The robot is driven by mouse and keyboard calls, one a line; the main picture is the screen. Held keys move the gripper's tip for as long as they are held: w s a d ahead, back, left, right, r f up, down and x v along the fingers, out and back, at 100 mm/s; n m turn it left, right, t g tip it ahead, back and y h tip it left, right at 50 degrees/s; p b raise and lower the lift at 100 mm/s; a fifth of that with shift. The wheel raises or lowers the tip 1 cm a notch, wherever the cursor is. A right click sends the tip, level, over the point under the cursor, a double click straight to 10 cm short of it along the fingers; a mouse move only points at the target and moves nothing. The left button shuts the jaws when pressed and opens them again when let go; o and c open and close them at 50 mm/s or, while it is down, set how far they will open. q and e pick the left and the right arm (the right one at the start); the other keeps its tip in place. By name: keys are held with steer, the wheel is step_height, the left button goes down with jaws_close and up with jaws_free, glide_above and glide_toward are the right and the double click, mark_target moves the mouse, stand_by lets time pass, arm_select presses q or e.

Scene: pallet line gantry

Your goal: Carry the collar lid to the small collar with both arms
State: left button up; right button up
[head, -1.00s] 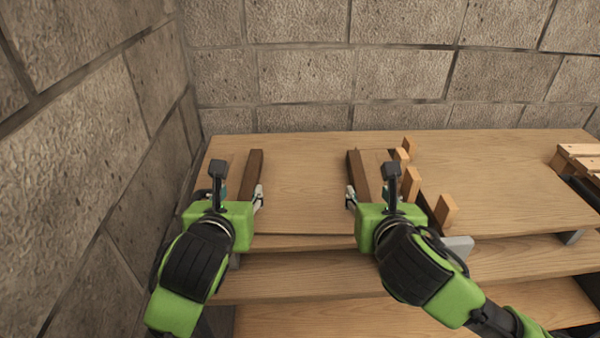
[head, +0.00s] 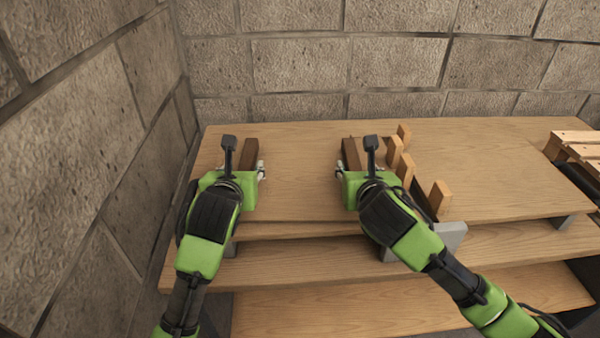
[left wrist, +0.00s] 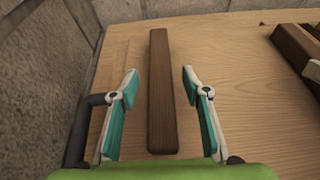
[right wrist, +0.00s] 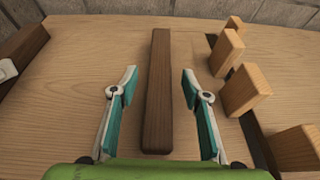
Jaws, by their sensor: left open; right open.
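Two dark brown bars stand parallel on pale wood, a left bar (head: 250,151) and a right bar (head: 351,153). The pale panel (head: 300,172) between them appears to be the collar lid, but its edges blend into the wooden top. My left gripper (left wrist: 160,75) is open, with its fingers on either side of the left bar (left wrist: 160,100) and gaps on both sides. My right gripper (right wrist: 160,75) is open around the right bar (right wrist: 158,100) in the same way, without visible contact. I cannot clearly identify the small collar.
Several light wooden blocks (head: 440,198) stand right of the right bar, close to my right gripper, along a dark strip. A slatted wooden pallet (head: 575,140) is at the far right. A stone block wall (head: 90,170) rises close on the left. Lower wooden steps (head: 300,258) lie in front.

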mark_target(245, 164)
arm_select(q)
steer(key=shift+x, duration=1.95)
arm_select(e)
steer(key=shift+x, duration=1.95)
arm_select(q)
jaws_close()
arm_select(e)
jaws_close()
arm_select(q)
steer(key=shift+r, duration=0.1)
